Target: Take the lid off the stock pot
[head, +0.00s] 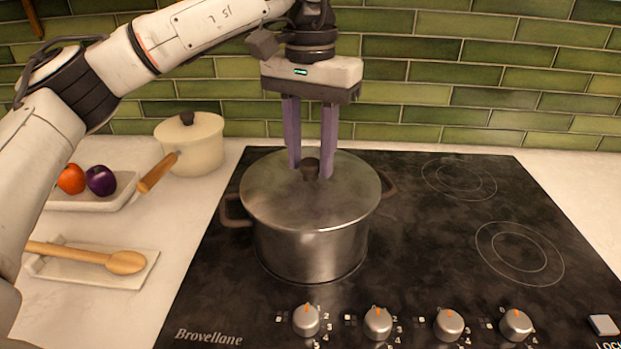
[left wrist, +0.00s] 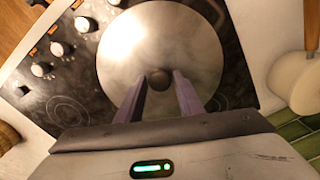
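The steel stock pot (head: 310,247) stands on the cooktop at the left, with its lid (head: 270,196) seated on top. The lid has a dark round knob (head: 310,170) at its middle. My left gripper (head: 311,174) points straight down over the lid, with its two purple fingers apart on either side of the knob. In the left wrist view the lid (left wrist: 160,45) fills the middle, and the knob (left wrist: 158,79) shows between the fingertips with a gap visible on the left side. Whether either finger touches the knob is hard to tell. My right gripper is not in view.
A cream saucepan (head: 195,146) with a wooden handle stands left of the cooktop. A white tray (head: 95,199) with an orange and a purple item, and a wooden spoon (head: 120,262) on a rest (head: 140,279), lie nearer. The cooktop's right side (head: 430,235) is clear. A green tiled wall (head: 450,75) stands behind.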

